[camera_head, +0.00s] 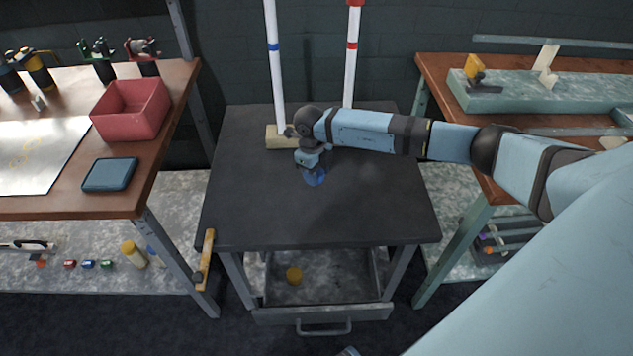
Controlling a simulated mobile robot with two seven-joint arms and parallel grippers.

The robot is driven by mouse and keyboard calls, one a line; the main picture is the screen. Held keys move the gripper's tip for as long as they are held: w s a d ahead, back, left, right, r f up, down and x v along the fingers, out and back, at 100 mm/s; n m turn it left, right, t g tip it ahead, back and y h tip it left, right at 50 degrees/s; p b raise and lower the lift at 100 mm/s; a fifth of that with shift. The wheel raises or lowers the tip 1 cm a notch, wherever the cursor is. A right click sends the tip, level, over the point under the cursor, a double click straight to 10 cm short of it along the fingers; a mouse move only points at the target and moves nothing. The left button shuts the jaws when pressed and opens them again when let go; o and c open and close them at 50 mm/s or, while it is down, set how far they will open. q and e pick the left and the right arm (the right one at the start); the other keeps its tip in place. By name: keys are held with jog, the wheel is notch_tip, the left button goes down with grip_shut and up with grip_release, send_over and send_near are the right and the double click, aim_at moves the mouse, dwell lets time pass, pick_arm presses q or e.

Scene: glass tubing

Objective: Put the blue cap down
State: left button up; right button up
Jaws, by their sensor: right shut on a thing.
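The blue cap (314,178) is just under my right gripper (309,166), over the dark top of the middle table (370,205). My right arm reaches in from the right, and the gripper points down, shut on the cap. I cannot tell whether the cap touches the table top. A white tube with a blue band (273,70) stands upright in a wooden block (280,140) behind the gripper. A white tube with a red band and red top (351,70) stands to its right; its foot is hidden behind my arm. My left gripper is not in view.
A wooden bench at left holds a red bin (131,108) and a dark blue tray (110,174). The right bench (440,75) carries a green-grey slab (540,93). The middle table's front and left top are clear. A yellow thing (294,274) lies on its lower shelf.

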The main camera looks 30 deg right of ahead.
aim_at(317, 190)
jog(key=shift+f, duration=1.9)
jog(key=shift+f, duration=0.1)
jog(key=o, duration=0.9)
